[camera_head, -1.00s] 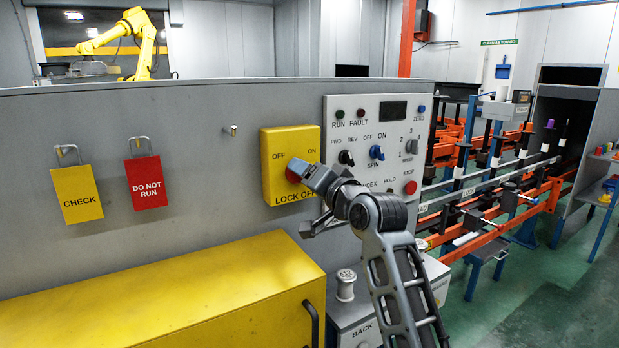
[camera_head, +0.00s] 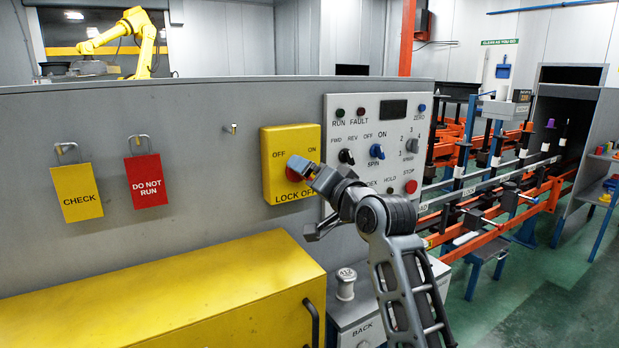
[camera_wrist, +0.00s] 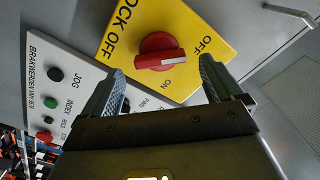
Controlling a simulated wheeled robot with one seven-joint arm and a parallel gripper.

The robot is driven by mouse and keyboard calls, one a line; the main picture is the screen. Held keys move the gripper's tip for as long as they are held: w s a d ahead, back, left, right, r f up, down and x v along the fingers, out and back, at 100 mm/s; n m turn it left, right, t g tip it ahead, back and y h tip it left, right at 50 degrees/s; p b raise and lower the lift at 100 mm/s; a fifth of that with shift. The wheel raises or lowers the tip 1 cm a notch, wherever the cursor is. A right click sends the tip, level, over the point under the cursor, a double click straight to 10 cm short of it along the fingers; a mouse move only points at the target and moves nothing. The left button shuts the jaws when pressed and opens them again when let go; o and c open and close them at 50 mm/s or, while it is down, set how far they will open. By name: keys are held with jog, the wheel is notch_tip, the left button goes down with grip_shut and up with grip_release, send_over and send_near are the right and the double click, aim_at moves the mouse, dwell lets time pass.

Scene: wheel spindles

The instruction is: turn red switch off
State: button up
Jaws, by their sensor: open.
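The red switch (camera_wrist: 160,52) is a round rotary knob with a ridge handle on a yellow plate (camera_head: 291,140) marked OFF, ON and LOCK OFF. In the head view the knob (camera_head: 293,174) is partly hidden by my gripper (camera_head: 297,196). My gripper (camera_wrist: 160,82) is open, with its two fingers either side of the knob's line and their tips just short of it in the wrist view. I cannot tell whether they touch it.
A white control panel (camera_head: 400,104) with buttons and knobs adjoins the yellow plate on the right. A yellow CHECK tag (camera_head: 77,192) and a red DO NOT RUN tag (camera_head: 146,183) hang on the left. A yellow cabinet (camera_head: 190,288) stands below.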

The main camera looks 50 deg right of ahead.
jog(key=v, duration=0.6)
jog(key=shift+b, duration=0.45)
jog(key=shift+s, duration=0.1)
jog(key=s+a+f+n+g+y, duration=0.1)
jog(key=s+a+f+n, duration=0.1)
jog(key=s+a+f, duration=0.6)
jog(key=s+a+f+n+y, duration=0.1)
jog(key=s+a+f+n, duration=0.1)
jog(key=s+a+f, duration=0.6)
jog(key=s+a+f+n+y, duration=0.1)
jog(key=s+a+f+n, duration=0.1)
jog(key=s, duration=0.8)
jog(key=s+a+f+n+g+y, duration=0.1)
jog(key=s+a+n, duration=0.4)
jog(key=s, duration=0.6)
jog(key=shift+s+a+f+n+g+y, duration=0.25)
jog(key=shift+s+f+n+g+y, duration=0.05)
jog(key=shift+f+n+y, duration=0.2)
